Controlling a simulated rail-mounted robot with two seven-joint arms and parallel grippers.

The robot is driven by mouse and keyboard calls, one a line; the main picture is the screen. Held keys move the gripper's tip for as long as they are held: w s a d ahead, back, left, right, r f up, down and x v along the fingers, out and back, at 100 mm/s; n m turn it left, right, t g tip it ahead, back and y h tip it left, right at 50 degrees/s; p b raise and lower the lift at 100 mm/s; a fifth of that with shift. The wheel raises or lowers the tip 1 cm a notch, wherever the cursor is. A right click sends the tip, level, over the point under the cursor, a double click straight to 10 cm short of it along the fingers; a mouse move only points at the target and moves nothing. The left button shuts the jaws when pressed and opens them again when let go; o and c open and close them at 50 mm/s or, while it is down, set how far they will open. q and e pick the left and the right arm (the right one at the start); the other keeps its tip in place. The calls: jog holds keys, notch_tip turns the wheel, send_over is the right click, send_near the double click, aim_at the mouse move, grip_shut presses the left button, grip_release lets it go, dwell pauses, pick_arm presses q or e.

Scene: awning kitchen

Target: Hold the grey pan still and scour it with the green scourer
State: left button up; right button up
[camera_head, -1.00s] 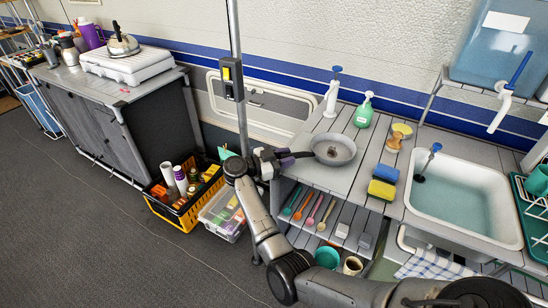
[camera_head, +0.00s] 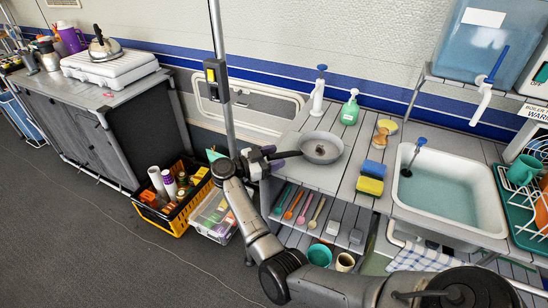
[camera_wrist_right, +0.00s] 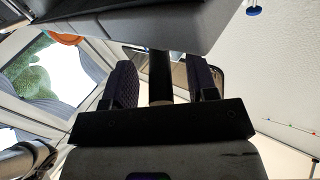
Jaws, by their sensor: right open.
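The grey pan (camera_head: 320,147) sits upright near the left end of the slatted counter, its dark handle pointing left. My right gripper (camera_head: 272,156) is at that handle. In the right wrist view its two dark fingers (camera_wrist_right: 160,82) stand apart, one on each side of a dark bar that looks like the handle (camera_wrist_right: 161,70), with gaps visible. A yellow sponge block with a greenish lower edge (camera_head: 370,186) lies on the counter right of the pan; I cannot tell whether this is the green scourer. A blue block (camera_head: 375,169) lies just behind it. My left gripper is out of view.
A sink (camera_head: 450,190) with water is at the right. A thin pole (camera_head: 220,60) rises left of the counter. A yellow crate (camera_head: 178,228) is on the floor.

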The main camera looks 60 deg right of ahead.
jog(key=v, duration=1.2)
dwell(0.5)
